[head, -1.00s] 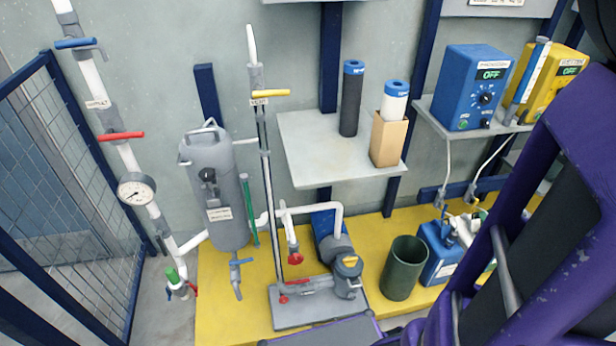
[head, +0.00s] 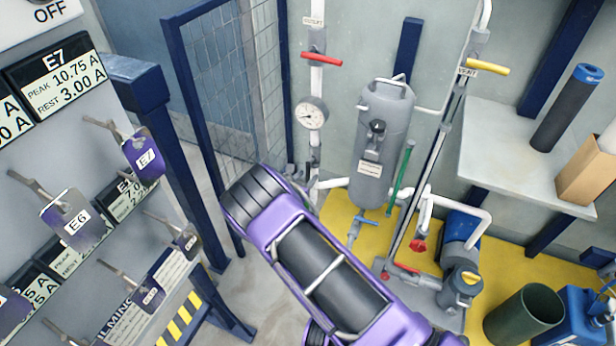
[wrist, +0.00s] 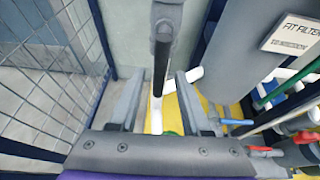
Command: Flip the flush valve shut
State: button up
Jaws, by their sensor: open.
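I cannot read a flush label on any valve, so I cannot tell which one is the flush valve. In the head view, a red handle (head: 321,60) lies across the left pipe, above a round gauge (head: 311,113). A yellow handle (head: 488,68) sits by the vent label. A blue handle (head: 365,230) is under the grey filter vessel (head: 384,135). My gripper (wrist: 160,72) is open, its fingers either side of a grey and black upright part (wrist: 165,40). A bit of green (wrist: 172,133) shows below, mostly hidden by the gripper body. My arm hides the left pipe's foot in the head view.
A mesh fence (head: 235,85) stands close left of the pipe. A panel with hanging tags (head: 70,215) fills the left side.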

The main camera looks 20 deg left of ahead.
jog(key=shift+w+f, duration=0.25)
jog(key=shift+w, duration=0.4)
grip_shut()
dwell(1.0)
